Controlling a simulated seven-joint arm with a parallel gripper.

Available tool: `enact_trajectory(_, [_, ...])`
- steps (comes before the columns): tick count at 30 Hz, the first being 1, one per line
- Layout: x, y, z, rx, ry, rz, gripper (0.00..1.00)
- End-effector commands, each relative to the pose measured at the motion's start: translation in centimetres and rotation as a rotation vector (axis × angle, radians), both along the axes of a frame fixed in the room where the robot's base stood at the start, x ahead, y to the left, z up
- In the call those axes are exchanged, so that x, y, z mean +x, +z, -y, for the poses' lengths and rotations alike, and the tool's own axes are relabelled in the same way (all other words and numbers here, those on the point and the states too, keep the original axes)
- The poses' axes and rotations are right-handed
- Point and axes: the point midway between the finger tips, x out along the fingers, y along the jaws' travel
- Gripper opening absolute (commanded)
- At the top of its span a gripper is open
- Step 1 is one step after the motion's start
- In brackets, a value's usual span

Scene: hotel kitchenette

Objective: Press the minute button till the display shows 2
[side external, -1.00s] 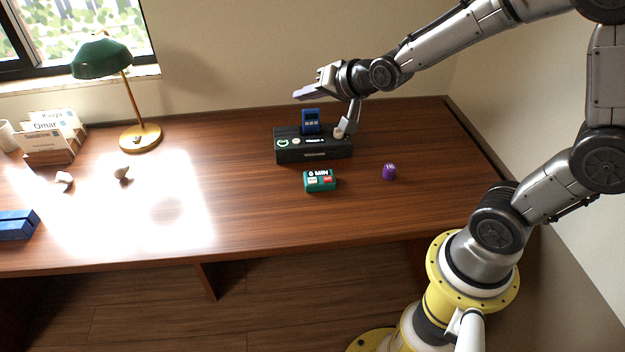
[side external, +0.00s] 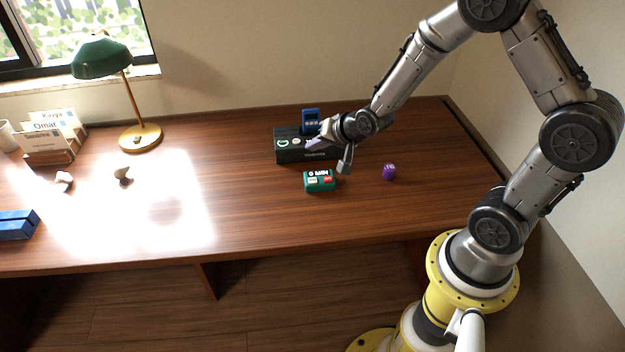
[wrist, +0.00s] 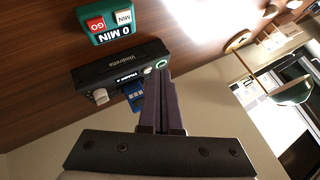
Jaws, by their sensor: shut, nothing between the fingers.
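The teal timer (side external: 319,187) sits on the wooden desk, and it also shows at the top left of the wrist view (wrist: 104,36). Its display (wrist: 112,32) reads 0 MIN. It has a white MIN button (wrist: 123,17) and a red GO button (wrist: 97,24). My gripper (side external: 311,146) is shut and empty. It is above the desk, behind the timer in the side view and in front of part of the black box. In the wrist view the closed fingers (wrist: 162,74) overlap the black box and are apart from the timer.
The black box (side external: 290,156) stands behind the timer and holds a blue device (side external: 310,116). A green lamp (side external: 101,58), card holder (side external: 48,158) and blue block (side external: 16,226) are at left. The desk before the timer is clear.

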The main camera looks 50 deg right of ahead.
Motion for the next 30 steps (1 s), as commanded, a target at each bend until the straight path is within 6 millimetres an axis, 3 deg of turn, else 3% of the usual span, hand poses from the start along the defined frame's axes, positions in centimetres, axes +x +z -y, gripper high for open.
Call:
enact_trajectory(18, [0.0,-7.1,0.0,0.001,0.001,-0.003,0.0])
enact_trajectory(30, [0.0,-8.6,0.0,0.0,0.001,0.001,0.0])
